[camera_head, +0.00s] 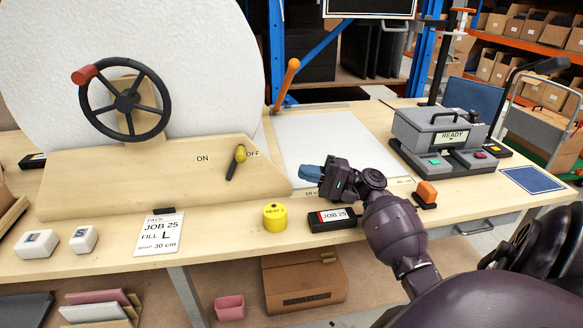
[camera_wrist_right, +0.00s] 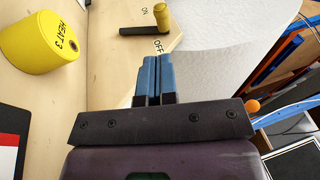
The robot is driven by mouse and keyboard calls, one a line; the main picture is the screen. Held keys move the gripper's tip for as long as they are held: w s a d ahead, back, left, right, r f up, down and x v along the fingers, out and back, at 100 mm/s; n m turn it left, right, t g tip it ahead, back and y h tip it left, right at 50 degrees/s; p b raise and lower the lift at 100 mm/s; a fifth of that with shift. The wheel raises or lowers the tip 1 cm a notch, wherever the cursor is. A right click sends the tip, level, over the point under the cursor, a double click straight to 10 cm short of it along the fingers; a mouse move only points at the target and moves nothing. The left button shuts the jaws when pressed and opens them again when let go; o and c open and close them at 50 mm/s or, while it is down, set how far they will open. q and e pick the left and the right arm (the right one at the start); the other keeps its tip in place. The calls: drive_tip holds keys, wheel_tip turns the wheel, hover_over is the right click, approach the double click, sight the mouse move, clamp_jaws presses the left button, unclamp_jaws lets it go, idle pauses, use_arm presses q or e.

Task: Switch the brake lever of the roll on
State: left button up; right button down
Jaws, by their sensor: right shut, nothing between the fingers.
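The big white roll (camera_head: 190,60) stands behind a wooden side panel (camera_head: 100,190) at the left. The brake lever (camera_head: 236,163) is on this panel, with a yellow knob at its top. ON is printed to its left and OFF to its right, and the knob end leans toward OFF. The lever also shows at the top of the right wrist view (camera_wrist_right: 148,24). My right gripper (camera_head: 308,172) is shut and empty, to the right of the lever and apart from it. Its blue fingertips point toward the panel. My left gripper is not in view.
A handwheel (camera_head: 126,102) sticks out from the roll. An orange-handled arm (camera_head: 287,80) stands behind the white sheet (camera_head: 330,140). A sealing machine (camera_head: 440,135) is at right.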

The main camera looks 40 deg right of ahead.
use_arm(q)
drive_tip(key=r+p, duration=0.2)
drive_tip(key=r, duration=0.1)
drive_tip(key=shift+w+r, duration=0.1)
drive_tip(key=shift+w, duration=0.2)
use_arm(e)
drive_tip(key=x, duration=1.2)
drive_tip(key=shift+w+a, duration=0.25)
drive_tip(key=shift+w+r, duration=0.1)
